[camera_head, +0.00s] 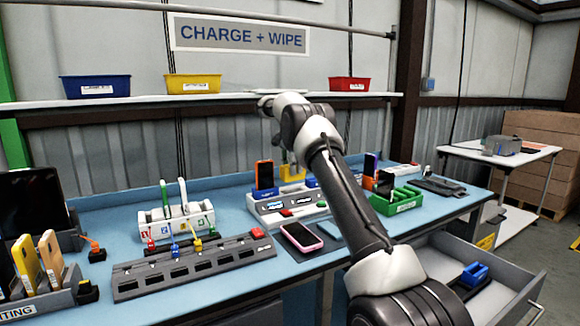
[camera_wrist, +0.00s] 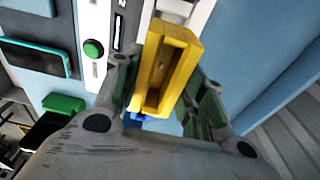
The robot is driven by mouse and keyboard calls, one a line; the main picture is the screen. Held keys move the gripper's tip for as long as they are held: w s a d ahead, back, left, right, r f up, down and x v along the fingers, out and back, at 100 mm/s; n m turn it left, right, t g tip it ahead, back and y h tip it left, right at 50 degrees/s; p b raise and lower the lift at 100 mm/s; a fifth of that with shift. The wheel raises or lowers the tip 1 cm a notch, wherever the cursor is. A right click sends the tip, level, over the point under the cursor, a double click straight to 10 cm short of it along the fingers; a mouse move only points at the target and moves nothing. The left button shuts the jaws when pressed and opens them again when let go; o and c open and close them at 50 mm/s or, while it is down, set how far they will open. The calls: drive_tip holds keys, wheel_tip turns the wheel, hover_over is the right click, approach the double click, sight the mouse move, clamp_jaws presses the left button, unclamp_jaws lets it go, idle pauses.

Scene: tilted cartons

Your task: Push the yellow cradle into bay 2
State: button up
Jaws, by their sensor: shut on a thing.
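The yellow cradle (camera_wrist: 181,49) is between the two fingers of my gripper (camera_wrist: 162,82) in the wrist view, and my gripper is shut on it. The cradle is a narrow block with a long open slot and no phone in it. In the head view the yellow cradle (camera_head: 291,172) shows behind the white charging station (camera_head: 268,208), partly covered by my arm. My fingers are not clear there. The station's front has small lit displays and a red button. In the wrist view the station (camera_wrist: 97,20) lies beside the cradle; I cannot tell whether they touch. Bay 2's number is not readable.
A blue cradle with an orange phone (camera_head: 264,175) stands left of the yellow one. A green cradle block (camera_head: 400,203) is right of my arm. A pink phone (camera_head: 301,236) lies in front of the station. A grey slotted rack (camera_head: 195,268) and an open drawer (camera_head: 500,305) are nearer.

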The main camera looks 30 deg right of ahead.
drive_tip(key=shift+f, duration=3.15)
drive_tip(key=shift+s+f, duration=0.1)
drive_tip(key=shift+f, duration=0.55)
drive_tip(key=o, duration=1.1)
drive_tip(key=shift+r, duration=0.2)
drive_tip(key=r, duration=0.3)
drive_tip(key=a+r, duration=0.1)
drive_tip(key=r, duration=0.6)
drive_tip(key=shift+a+r, duration=0.25)
drive_tip(key=shift+r, duration=0.55)
